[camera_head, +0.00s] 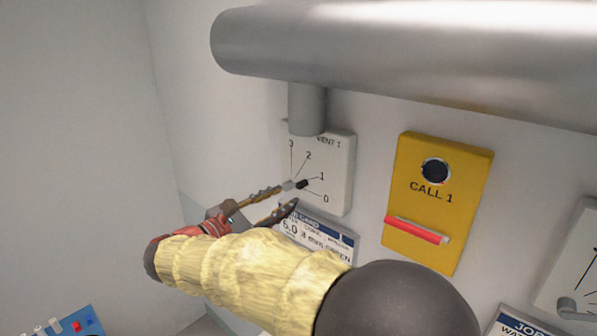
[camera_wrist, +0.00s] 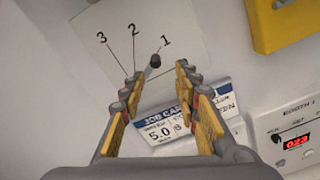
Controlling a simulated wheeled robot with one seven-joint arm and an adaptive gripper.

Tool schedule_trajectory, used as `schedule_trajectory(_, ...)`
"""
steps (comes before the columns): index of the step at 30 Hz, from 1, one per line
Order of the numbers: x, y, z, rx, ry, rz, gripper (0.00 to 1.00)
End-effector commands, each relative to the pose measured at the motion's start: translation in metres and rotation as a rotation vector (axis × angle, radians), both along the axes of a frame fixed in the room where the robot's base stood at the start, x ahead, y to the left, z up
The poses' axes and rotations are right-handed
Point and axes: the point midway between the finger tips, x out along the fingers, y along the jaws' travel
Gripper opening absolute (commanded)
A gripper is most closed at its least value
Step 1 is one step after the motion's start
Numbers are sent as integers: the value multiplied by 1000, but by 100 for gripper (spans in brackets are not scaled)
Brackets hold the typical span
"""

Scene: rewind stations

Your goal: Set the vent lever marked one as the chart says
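The white VENT 1 plate (camera_head: 339,171) is on the wall below a grey duct, with marks 0 to 3. Its lever has a dark knob (camera_head: 303,184) and lies at or close to the 1 line. The wrist view shows the plate (camera_wrist: 112,20) and the knob (camera_wrist: 155,60) just short of the numeral 1. My gripper (camera_head: 291,194) is open at the plate. In the wrist view its fingers (camera_wrist: 154,82) stand apart on both sides of the lever; contact cannot be told. A job card (camera_head: 335,242) hangs below, partly hidden by my arm and hard to read.
The large grey duct (camera_head: 400,45) runs close above the plate. A yellow CALL 1 box (camera_head: 464,185) with a red bar stands out to the right. A white unit with a red display (camera_wrist: 298,141) is at lower right in the wrist view. Bare wall lies left.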

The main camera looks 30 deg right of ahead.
Motion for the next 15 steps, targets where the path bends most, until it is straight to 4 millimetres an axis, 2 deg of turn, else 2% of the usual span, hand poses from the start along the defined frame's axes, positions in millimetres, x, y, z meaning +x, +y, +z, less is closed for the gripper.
schedule_trajectory(2,5,2,5,-19,3,6,32)
schedule_trajectory(5,9,-6,6,-27,3,6,32)
schedule_trajectory(15,27,-53,6,-23,3,4,32)
